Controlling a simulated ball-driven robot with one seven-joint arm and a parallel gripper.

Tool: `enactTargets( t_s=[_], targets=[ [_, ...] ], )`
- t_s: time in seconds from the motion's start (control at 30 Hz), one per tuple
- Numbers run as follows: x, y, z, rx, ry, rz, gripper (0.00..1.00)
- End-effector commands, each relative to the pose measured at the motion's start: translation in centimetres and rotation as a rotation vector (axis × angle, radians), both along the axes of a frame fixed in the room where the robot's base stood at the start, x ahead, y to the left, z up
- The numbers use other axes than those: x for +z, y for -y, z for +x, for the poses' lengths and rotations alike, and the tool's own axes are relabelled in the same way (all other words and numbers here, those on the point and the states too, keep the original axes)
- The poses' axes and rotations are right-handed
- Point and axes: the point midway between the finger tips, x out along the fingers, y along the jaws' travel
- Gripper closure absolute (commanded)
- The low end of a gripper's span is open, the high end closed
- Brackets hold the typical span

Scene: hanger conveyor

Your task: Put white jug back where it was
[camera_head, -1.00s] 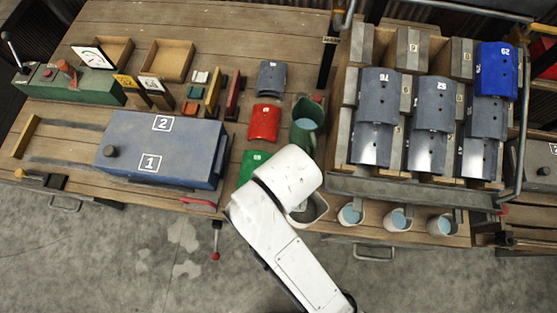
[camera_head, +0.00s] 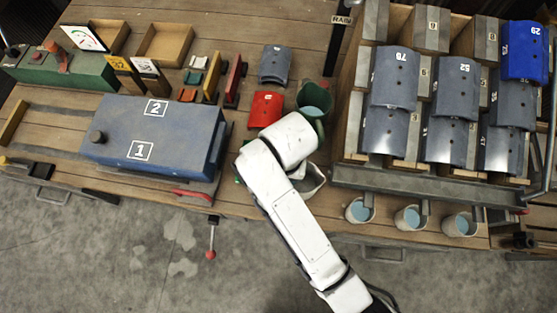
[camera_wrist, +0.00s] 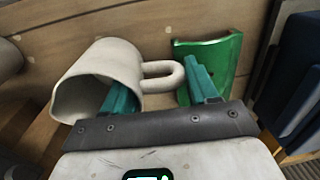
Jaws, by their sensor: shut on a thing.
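The white jug (camera_wrist: 105,75) shows in the wrist view with its open mouth toward the lower left and its looped handle to the right. My gripper (camera_wrist: 156,74) has teal fingers either side of the handle area and is shut on the jug. The left finger is partly hidden against the jug's body. In the head view the jug (camera_head: 311,183) shows partly beside my white arm at the bench's front edge, and my gripper is hidden beneath the arm. I cannot tell whether the jug touches the bench.
A blue box (camera_head: 150,137) is left.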

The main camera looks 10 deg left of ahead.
Motion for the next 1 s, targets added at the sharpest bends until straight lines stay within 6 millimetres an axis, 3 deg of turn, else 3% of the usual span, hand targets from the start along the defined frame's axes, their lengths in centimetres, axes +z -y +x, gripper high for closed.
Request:
enactTargets(
  t_s=[0.33,0.37,0.6,0.87,1.0],
  targets=[
    [-0.3,0.0,0.0,0.0,0.001,0.001,0.92],
    [-0.3,0.0,0.0,0.0,0.001,0.001,0.4],
    [-0.3,0.0,0.0,0.0,0.001,0.001,0.17],
    [-0.2,0.0,0.0,0.0,0.001,0.001,0.16],
    [0.9,0.0,0.1,0.0,0.003,0.003,0.16]
  ],
)
